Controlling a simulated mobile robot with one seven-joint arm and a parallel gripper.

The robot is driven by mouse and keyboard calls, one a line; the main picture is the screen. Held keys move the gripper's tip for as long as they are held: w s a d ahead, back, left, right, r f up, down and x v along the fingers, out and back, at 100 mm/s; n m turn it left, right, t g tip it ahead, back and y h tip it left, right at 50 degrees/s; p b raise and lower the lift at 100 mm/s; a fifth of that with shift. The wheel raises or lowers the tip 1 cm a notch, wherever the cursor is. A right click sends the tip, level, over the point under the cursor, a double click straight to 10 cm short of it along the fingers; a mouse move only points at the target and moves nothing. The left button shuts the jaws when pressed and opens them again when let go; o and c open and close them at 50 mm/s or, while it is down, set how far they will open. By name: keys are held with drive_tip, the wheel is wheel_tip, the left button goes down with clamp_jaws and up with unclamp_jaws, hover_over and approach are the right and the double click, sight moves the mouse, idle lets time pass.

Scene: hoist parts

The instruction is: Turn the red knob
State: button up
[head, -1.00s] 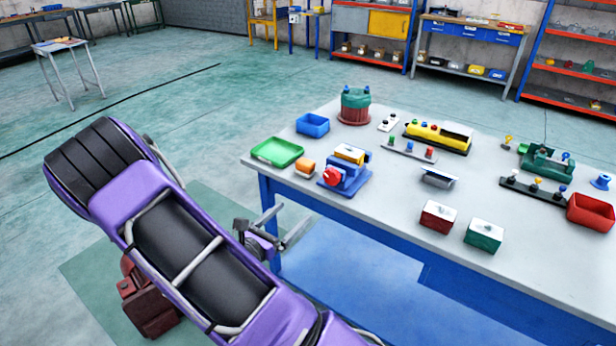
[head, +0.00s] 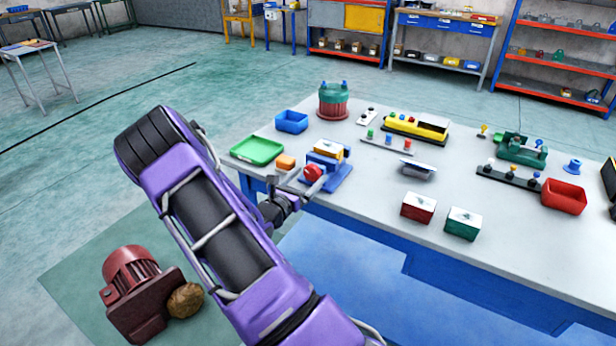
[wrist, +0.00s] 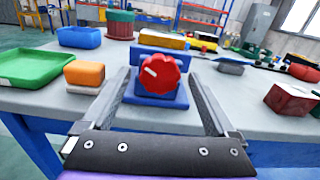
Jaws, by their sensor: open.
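The red knob (wrist: 160,74) sits on the front of a blue block-shaped fixture (wrist: 178,99) near the table's front edge. It has a white mark pointing to the upper left in the wrist view. In the head view the knob (head: 313,172) shows at the fixture's front, just beyond my gripper (head: 297,190). In the wrist view my gripper (wrist: 160,108) is open, with one finger on each side of the knob's line and nothing between the tips. The knob appears a little beyond the fingertips; I cannot tell whether they touch it.
An orange block (head: 286,161) and a green tray (head: 257,150) lie left of the fixture, close to the left finger. A blue bin (head: 291,121) and a green-red drum (head: 333,101) stand behind. Red (head: 418,207) and green (head: 464,223) boxes stand to the right.

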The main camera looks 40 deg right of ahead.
drive_tip(key=shift+w+d, duration=0.1)
drive_tip(key=shift+d, duration=0.2)
drive_tip(key=c, duration=1.4)
drive_tip(key=shift+o, duration=0.2)
drive_tip(key=shift+m, duration=0.3)
